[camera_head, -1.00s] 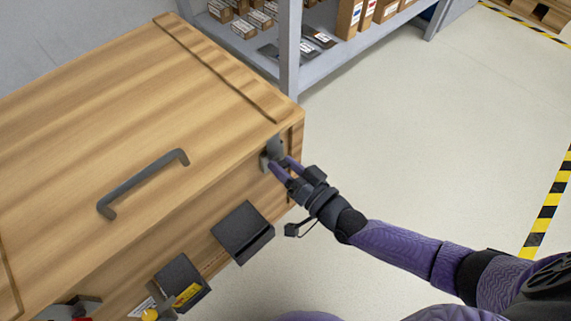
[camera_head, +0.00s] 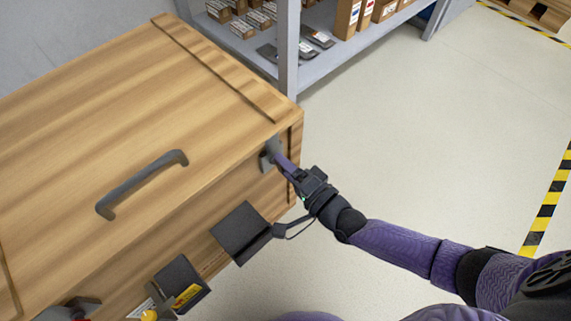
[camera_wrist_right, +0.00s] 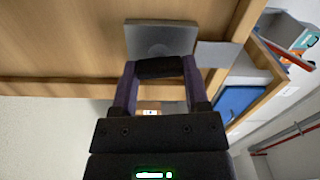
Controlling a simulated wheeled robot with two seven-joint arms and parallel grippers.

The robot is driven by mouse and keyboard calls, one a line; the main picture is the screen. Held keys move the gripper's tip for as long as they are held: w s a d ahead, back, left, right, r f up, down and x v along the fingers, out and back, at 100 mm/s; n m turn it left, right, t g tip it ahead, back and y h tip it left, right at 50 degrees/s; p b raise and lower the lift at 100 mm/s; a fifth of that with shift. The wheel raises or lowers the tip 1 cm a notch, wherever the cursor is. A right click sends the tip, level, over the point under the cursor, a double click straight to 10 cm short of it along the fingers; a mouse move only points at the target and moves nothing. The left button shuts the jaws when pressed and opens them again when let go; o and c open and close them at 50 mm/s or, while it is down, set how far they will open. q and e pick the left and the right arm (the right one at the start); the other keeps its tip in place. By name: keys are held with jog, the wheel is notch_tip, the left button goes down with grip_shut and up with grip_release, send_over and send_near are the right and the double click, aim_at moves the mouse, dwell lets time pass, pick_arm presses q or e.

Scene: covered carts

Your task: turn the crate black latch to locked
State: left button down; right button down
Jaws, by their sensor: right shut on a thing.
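The wooden crate (camera_head: 120,110) fills the left of the head view. The black latch (camera_head: 271,147) sits on the crate's front face near its right corner. In the right wrist view, the latch's dark lever (camera_wrist_right: 159,68) lies crosswise between my fingertips, in front of its grey base plate (camera_wrist_right: 160,38). My right gripper (camera_head: 279,161) is shut on the latch lever; its two purple fingers (camera_wrist_right: 158,73) stand one on each side of it. In the head view, the fingers partly hide the latch. My left gripper is not in view.
A grey bar handle (camera_head: 143,184) is on the crate's lid. Dark plates (camera_head: 242,232) and a box with a yellow label (camera_head: 181,284) stick out from the crate's front. A grey shelf (camera_head: 345,60) with boxes stands behind. The floor at right is clear.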

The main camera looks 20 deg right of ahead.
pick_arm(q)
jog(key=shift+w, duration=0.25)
pick_arm(e)
jog(key=shift+f+m, duration=0.1)
jog(key=shift+m, duration=0.4)
jog(key=shift+c, duration=0.4)
grip_release()
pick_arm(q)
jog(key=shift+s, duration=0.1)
pick_arm(e)
jog(key=shift+s, duration=0.1)
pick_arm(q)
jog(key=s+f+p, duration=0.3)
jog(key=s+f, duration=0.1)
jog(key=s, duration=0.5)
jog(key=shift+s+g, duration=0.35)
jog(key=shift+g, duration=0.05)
pick_arm(e)
jog(key=v, duration=0.9)
jog(key=shift+s+d, duration=0.2)
jog(key=shift+s, duration=0.15)
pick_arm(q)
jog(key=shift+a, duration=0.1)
